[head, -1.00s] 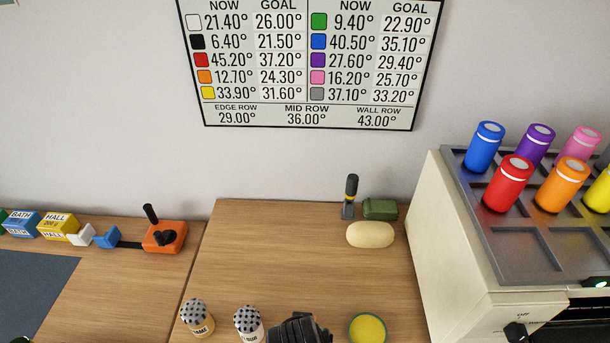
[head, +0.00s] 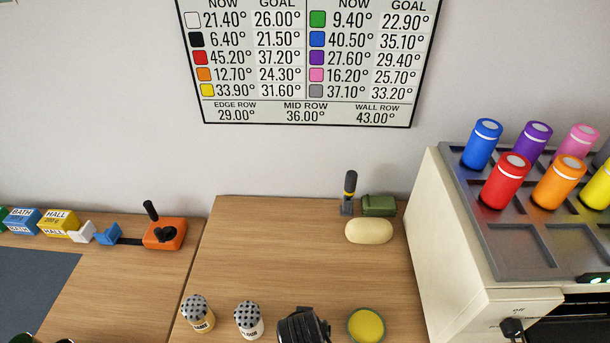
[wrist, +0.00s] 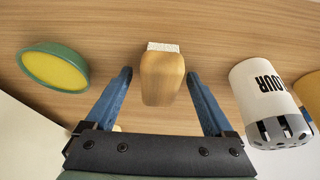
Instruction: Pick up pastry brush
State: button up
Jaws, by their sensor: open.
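The pastry brush (wrist: 162,78) shows in the wrist view as a pale wooden block-like handle with white bristles (wrist: 163,47) at its far end. It lies between the two blue fingers of my gripper (wrist: 159,76), with a visible gap on each side. My gripper is open and not closed on it. In the head view my gripper (head: 303,327) is a dark shape at the bottom edge, between a flour shaker (head: 248,319) and a round yellow dish with a green rim (head: 367,325). The brush is hidden there.
In the wrist view the flour shaker (wrist: 268,100) stands close on the right and the yellow dish (wrist: 54,68) on the left. A second shaker (head: 197,313), a cream oval object (head: 369,231) and a dark-handled tool (head: 349,193) stand on the counter. Its middle is clear.

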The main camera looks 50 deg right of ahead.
grip_shut()
dwell(0.3)
jog(key=shift+r, duration=0.15)
notch_tip(320, 180, up, 10)
jog(key=shift+f, duration=0.1)
dwell(0.3)
jog(key=c, duration=0.8)
grip_release()
jog(key=c, duration=0.5)
